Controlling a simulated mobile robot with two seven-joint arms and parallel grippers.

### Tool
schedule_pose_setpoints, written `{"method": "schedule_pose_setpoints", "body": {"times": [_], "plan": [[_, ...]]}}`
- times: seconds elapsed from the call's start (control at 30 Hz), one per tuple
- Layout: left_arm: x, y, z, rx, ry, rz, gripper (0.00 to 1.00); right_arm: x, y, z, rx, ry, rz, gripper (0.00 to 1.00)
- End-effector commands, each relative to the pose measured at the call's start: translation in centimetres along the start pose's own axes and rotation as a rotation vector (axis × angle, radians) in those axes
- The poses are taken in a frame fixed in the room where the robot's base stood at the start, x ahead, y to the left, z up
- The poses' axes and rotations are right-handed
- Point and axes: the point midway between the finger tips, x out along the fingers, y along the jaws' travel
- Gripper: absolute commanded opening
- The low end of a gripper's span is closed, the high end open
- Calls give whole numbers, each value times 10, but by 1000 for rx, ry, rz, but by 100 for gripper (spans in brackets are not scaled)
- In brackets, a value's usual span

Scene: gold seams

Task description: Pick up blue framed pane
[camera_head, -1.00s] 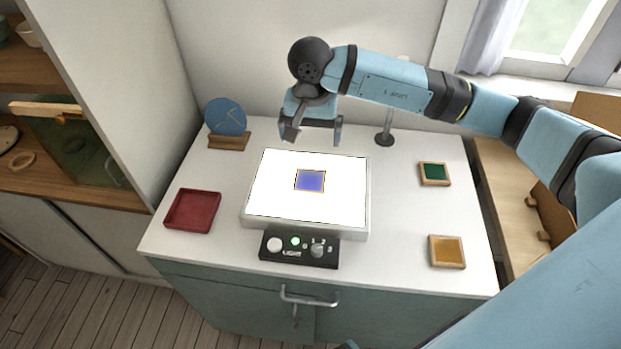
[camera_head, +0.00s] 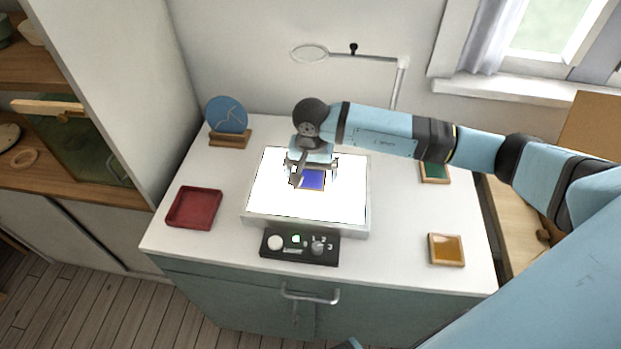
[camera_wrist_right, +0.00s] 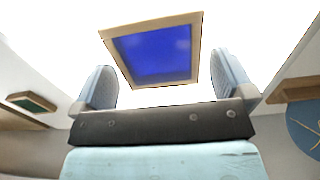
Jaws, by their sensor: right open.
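The blue pane in its thin wooden frame (camera_head: 313,180) lies on the lit white panel of the light box (camera_head: 262,205). My right gripper (camera_head: 313,178) is over the panel, close to the pane, and partly covers it in the head view. In the right wrist view, the blue framed pane (camera_wrist_right: 156,52) shows between and beyond the two open fingers (camera_wrist_right: 165,80), with bright panel between it and each finger. Nothing is held. I cannot tell the exact height of the fingers above the panel. My left gripper is not in view.
A red tray (camera_head: 194,208) stands left of the light box. A blue disc on a wooden stand (camera_head: 228,118) is at the back left. A green framed pane (camera_head: 434,173), partly behind my arm, and an amber one (camera_head: 446,250) lie on the right. A magnifier lamp (camera_head: 400,75) rises behind.

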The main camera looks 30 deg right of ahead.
Motion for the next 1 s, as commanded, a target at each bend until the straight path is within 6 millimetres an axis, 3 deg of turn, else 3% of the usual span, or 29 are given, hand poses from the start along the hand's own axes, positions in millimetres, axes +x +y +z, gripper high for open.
{"method": "schedule_pose_setpoints", "body": {"times": [0.17, 0.37, 0.47, 0.77, 1.0], "plan": [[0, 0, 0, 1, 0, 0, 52, 0, 0, 0, 0, 1, -1, 100], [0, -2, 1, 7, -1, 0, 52, 0, 0, 0, 0, 1, -1, 54], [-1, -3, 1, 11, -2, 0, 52, 0, 0, 0, 0, 1, -1, 49], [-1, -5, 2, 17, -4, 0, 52, -6, 0, 0, 0, 2, -2, 48], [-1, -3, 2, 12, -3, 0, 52, -41, 0, -1, -1, 5, -4, 48]]}}
